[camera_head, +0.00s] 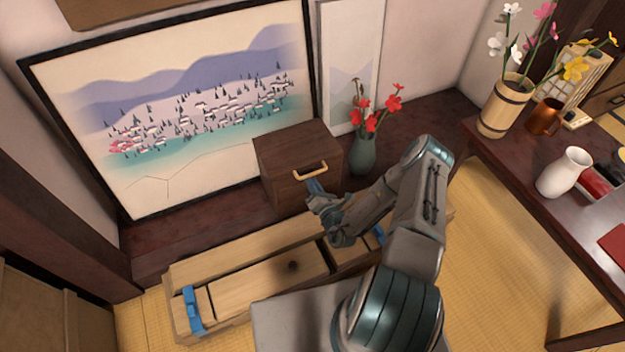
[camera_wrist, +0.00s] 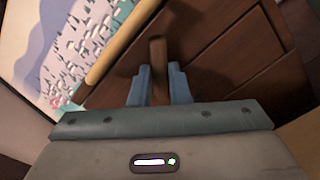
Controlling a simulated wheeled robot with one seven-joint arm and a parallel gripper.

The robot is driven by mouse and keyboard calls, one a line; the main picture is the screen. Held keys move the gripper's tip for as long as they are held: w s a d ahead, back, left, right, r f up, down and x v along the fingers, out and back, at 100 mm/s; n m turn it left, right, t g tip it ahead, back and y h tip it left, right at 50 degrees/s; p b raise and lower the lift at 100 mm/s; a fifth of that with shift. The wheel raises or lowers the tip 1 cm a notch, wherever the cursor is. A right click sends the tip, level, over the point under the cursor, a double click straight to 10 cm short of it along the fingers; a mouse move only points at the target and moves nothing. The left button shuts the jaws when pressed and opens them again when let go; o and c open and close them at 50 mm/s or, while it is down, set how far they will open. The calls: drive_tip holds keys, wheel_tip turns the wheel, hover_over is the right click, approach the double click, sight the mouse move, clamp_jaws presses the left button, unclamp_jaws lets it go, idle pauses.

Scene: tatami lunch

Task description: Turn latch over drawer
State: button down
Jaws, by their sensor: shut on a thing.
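A small dark wooden cabinet (camera_head: 283,150) stands on the low dark shelf against the wall. A pale wooden handle (camera_head: 310,170) is on its front; it also crosses the wrist view diagonally at upper left (camera_wrist: 122,42). My gripper (camera_head: 312,186) is at the cabinet front, just below the handle. In the wrist view, its blue fingers (camera_wrist: 160,84) are shut on a narrow brown wooden latch (camera_wrist: 158,52), which stands upright in that picture between them. The drawer panels (camera_wrist: 235,50) show behind and right of the fingers. In the head view, the latch is hidden by my gripper.
A green vase (camera_head: 363,155) with red flowers stands close to the cabinet's right. A long wooden chest (camera_head: 240,280) with blue clasps lies on the tatami in front. A dark table (camera_head: 520,180) with a white vase (camera_head: 564,172) is at right.

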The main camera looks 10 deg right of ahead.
drive_tip(key=shift+n+p, duration=2.4)
drive_tip(key=shift+n, duration=1.8)
drive_tip(key=c, duration=1.4)
unclamp_jaws()
drive_tip(key=shift+o, duration=0.2)
drive_tip(key=s+d+p, duration=0.2)
drive_tip(key=s, duration=1.1)
drive_tip(key=shift+s+d, duration=0.3)
drive_tip(key=shift+d, duration=0.05)
